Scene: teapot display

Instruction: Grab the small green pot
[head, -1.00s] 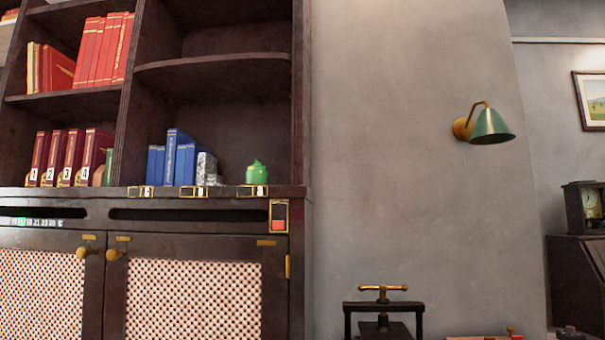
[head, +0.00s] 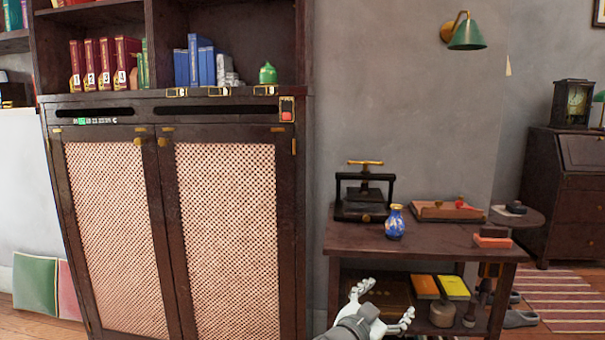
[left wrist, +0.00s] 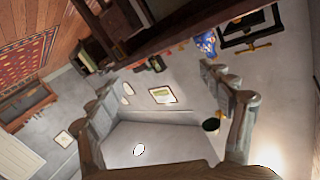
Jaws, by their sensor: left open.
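The small green pot (head: 267,74) stands upright on the cabinet's shelf (head: 262,89), at the right end. It is lidded and looks glossy. My left gripper (head: 383,301) is low in the head view, in front of the side table, with its fingers spread and nothing between them. It is well below and to the right of the pot, far from touching it. In the left wrist view its open fingers (left wrist: 157,80) frame empty space toward the wall; the pot does not show there. My right gripper is in neither view.
Blue books (head: 197,62) and a grey carved piece (head: 226,70) stand left of the pot. A green lamp (head: 467,36) juts from the wall.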

